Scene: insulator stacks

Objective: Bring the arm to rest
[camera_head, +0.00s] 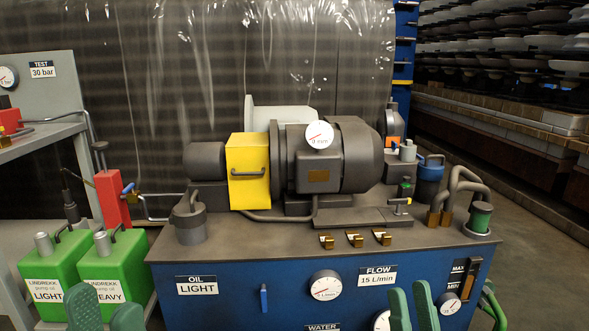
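My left gripper (106,312) shows at the bottom left edge as two green fingertips with a gap between them. It is open, with nothing visible between the fingertips, and it appears in front of the green oil cans. My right gripper (412,306) shows at the bottom right of centre as two green fingers, slightly apart and empty. It appears in front of the blue cabinet (230,270). The rest of both grippers and most of both arms lie below the frame.
A pump unit with a motor (345,160) and a yellow guard (249,185) stands on the cabinet top. Green cans (50,265) and a grey bench (35,140) are at left. Racks of stacked insulators (510,45) stand at the back right. Open floor (535,230) shows at right.

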